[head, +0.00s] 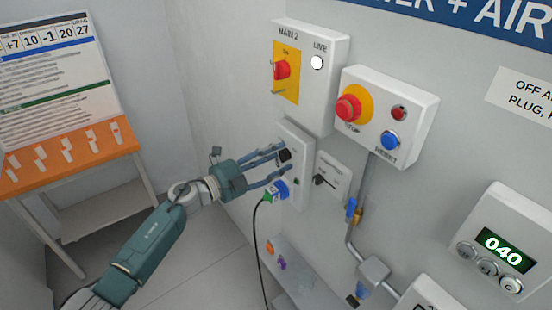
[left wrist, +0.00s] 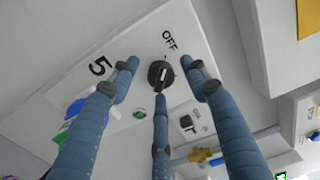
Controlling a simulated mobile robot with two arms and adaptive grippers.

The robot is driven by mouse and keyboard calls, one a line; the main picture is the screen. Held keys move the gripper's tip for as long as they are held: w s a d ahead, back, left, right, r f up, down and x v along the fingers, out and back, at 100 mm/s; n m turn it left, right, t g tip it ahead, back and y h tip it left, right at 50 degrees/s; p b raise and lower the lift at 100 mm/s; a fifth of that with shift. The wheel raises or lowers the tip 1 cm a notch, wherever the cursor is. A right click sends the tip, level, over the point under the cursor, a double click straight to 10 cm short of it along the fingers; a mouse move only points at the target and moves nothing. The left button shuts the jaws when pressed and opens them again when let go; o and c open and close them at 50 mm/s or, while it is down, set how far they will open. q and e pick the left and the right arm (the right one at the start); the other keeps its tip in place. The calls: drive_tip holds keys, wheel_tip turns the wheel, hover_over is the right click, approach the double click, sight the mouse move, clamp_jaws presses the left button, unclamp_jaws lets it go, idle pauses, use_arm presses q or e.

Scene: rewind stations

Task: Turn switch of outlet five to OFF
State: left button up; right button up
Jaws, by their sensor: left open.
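The outlet five box (head: 299,185) is a pale unit on the wall below the MAIN 2 box. In the left wrist view its panel (left wrist: 190,45) shows a "5" and the word OFF. Its switch (left wrist: 160,73) is a round black knob with a light line running roughly toward OFF; which end points is unclear. The switch also shows in the head view (head: 284,156). My left gripper (head: 281,160) is open, its fingers spread around the knob; contact is not clear. It fills much of the left wrist view (left wrist: 159,76). My right gripper is out of view.
A blue and green plug (head: 275,191) with a black cable sits just below the fingers. The MAIN 2 box (head: 322,85) and the stop/reset box (head: 420,135) stand out above and right. An orange table (head: 20,184) is at the left.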

use_arm(q)
drive_tip(key=v, duration=1.2)
drive_tip(key=shift+f, duration=0.1)
